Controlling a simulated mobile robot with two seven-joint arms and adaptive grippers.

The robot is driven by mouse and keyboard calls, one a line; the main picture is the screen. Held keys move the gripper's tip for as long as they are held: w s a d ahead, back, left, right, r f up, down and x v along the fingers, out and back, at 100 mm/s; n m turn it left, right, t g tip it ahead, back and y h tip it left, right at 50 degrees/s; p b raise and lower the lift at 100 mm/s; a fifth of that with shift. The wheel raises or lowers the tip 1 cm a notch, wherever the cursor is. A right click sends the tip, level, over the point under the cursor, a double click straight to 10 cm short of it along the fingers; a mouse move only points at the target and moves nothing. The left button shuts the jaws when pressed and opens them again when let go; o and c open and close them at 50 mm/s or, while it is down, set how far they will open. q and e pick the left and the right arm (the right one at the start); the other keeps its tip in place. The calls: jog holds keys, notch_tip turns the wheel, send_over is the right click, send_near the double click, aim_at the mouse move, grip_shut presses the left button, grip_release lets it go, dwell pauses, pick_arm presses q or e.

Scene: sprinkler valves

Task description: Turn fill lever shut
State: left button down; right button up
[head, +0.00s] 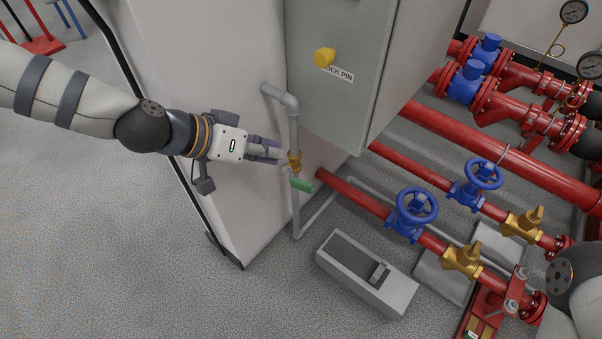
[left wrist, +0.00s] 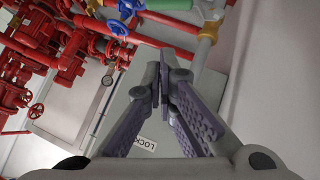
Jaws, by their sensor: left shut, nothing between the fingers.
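The green fill lever (head: 303,184) sits on a brass valve (head: 294,161) in a grey vertical pipe beside the white cabinet. The lever points out to the lower right in the head view. In the left wrist view the green lever (left wrist: 165,4) shows at the top edge, partly cut off. My left gripper (head: 281,153) is shut and empty, its fingertips just left of the brass valve and above the lever. In the left wrist view its fingers (left wrist: 175,58) meet near the middle. I cannot tell whether they touch the valve. My right gripper is out of view.
Red pipes with blue handwheels (head: 412,214) and brass valves (head: 462,260) fill the right side. A low grey box (head: 365,275) lies on the floor. Open floor is at lower left.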

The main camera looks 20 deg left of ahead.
pick_arm(q)
jog(key=b, duration=0.2)
send_over(297, 178)
jog(key=s, duration=0.1)
notch_tip(297, 178, down, 5)
jog(key=shift+s+d+f+b, duration=0.15)
jog(key=shift+f+b, duration=0.1)
jog(key=shift+f, duration=0.3)
jog(key=shift+s+d+f+b, duration=0.15)
jog(key=shift+f+b, duration=0.1)
jog(key=shift+f, duration=0.25)
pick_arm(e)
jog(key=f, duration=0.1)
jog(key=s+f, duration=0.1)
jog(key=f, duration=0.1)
pick_arm(q)
jog(key=shift+a, duration=0.1)
